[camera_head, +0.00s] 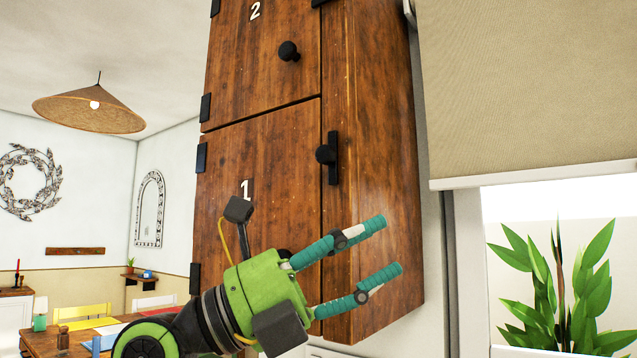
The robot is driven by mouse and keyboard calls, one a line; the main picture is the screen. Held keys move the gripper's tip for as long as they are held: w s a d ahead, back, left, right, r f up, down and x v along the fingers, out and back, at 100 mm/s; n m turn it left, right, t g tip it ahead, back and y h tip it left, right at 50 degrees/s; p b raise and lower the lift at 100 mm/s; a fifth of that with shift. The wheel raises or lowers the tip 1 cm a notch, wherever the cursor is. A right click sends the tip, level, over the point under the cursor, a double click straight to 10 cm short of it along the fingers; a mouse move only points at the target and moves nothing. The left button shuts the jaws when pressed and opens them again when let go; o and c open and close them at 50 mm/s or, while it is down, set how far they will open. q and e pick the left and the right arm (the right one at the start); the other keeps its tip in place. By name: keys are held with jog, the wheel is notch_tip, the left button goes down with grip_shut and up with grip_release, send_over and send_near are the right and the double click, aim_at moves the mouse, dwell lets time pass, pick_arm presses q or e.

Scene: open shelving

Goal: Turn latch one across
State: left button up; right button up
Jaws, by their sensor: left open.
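A brown wooden cabinet (375,120) hangs on the wall, with a lower door (255,155) marked 1 and an upper door (262,75) marked 2. A black latch (333,158) with a round knob sits at the right edge of door 1, its bar upright. My left gripper (382,247) comes in from the lower left, in front of the cabinet. Its two teal fingers are open and empty, pointing right, and appear below the latch, apart from it. The gripper and arm hide the lower part of door 1. My right gripper is not in view.
Door 2 has a black round knob (289,50). Black hinges (201,157) line the doors' left edges. A window with a beige blind (525,90) and a plant (560,290) are at the right. A dining table (85,340) and hanging lamp (88,110) are at the far left.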

pick_arm(q)
notch_tip(320, 180, up, 4)
jog(key=m+t+y, duration=0.1)
jog(key=t+y, duration=0.2)
jog(key=y, duration=0.2)
jog(key=n+t+y, duration=0.4)
jog(key=t+y, duration=0.3)
jog(key=t, duration=0.1)
send_near(322, 155)
jog(key=x, duration=0.3)
jog(key=shift+m, duration=0.3)
jog(key=p+x, duration=0.3)
jog(key=x, duration=0.3)
jog(key=shift+w+r, duration=0.1)
grip_shut()
